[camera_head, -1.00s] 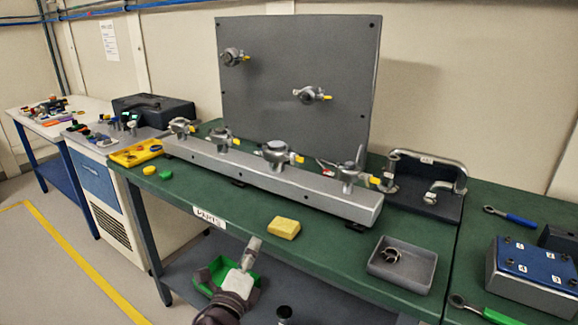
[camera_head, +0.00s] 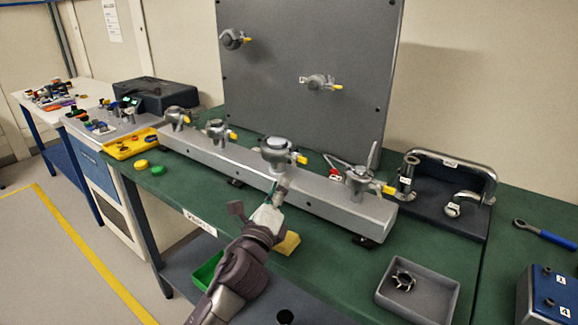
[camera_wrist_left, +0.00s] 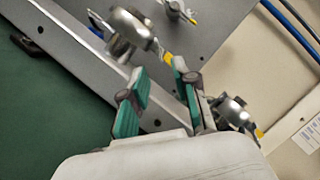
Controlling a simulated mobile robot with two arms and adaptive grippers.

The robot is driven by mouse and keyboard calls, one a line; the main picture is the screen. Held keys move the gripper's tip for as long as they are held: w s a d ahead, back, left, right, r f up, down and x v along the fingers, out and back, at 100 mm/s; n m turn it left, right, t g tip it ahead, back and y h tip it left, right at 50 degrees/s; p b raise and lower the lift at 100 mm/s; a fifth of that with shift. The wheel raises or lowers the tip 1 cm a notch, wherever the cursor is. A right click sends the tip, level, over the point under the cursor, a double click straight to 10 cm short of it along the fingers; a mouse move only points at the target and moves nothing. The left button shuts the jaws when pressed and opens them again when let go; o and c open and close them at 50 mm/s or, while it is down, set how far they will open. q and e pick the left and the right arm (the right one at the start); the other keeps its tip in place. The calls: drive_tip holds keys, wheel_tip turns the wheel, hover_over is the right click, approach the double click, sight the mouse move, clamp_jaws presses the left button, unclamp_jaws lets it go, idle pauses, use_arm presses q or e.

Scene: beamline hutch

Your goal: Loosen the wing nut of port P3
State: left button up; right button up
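A grey rail (camera_head: 240,165) on the green bench bears several metal clamped ports with yellow tags; no port number is readable. The third port from the left (camera_head: 276,150) has a yellow-tagged wing nut (camera_head: 300,158) on its right side. My left gripper (camera_head: 279,190) is just in front of and below this port, apart from it as far as I can tell. In the left wrist view its teal-padded fingers (camera_wrist_left: 161,88) are apart with nothing between them. A port (camera_wrist_left: 128,32) with a yellow tag lies just beyond the fingertips, another (camera_wrist_left: 236,113) to the right. My right gripper is not in view.
A grey upright panel (camera_head: 300,50) with two more ports stands behind the rail. A yellow block (camera_head: 288,243) is partly hidden by my left arm. A grey tray (camera_head: 430,300) holding a metal clamp is at front right. A yellow tray (camera_head: 130,150) is at left.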

sight(291, 160)
use_arm(q)
drive_tip(key=x, duration=0.7)
drive_tip(key=shift+w, duration=0.1)
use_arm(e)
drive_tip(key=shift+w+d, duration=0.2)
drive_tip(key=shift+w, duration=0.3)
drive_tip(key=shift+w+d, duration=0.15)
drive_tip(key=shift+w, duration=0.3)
use_arm(q)
drive_tip(key=shift+f, duration=0.1)
clamp_jaws()
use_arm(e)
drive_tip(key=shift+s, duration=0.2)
